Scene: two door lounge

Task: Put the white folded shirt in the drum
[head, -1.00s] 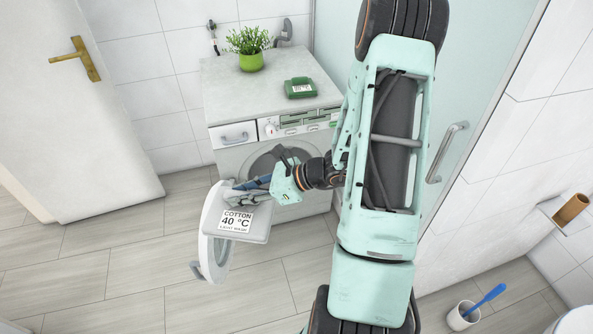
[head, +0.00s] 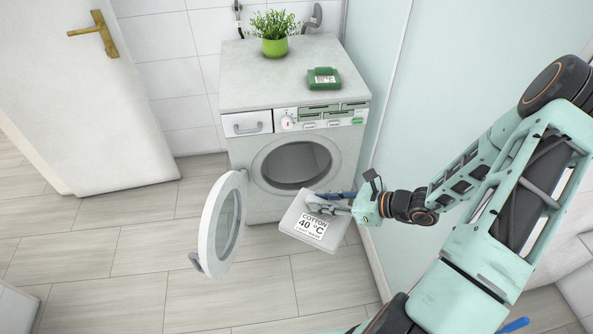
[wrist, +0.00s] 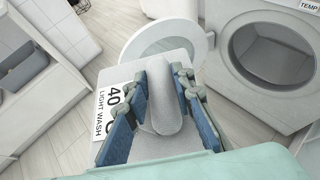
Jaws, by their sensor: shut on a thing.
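The white folded shirt (head: 305,248) is a flat slab labelled "COTTON 40 °C LIGHT WASH". My gripper (head: 330,205) is shut on it, and it hangs in the air in front of the washing machine. In the wrist view the blue fingers of my gripper (wrist: 160,105) press on a rounded grey ridge on top of the shirt (wrist: 130,84). The drum (head: 297,165) is open and looks empty. It lies above and left of my gripper in the head view, and at the right in the wrist view (wrist: 280,55). The shirt is outside the drum.
The round washer door (head: 225,222) stands wide open at the left, close to the shirt. A potted plant (head: 274,45) and a green box (head: 323,78) stand on the washer top (head: 245,85). A glass panel (head: 425,110) is at the right. The floor in front is clear.

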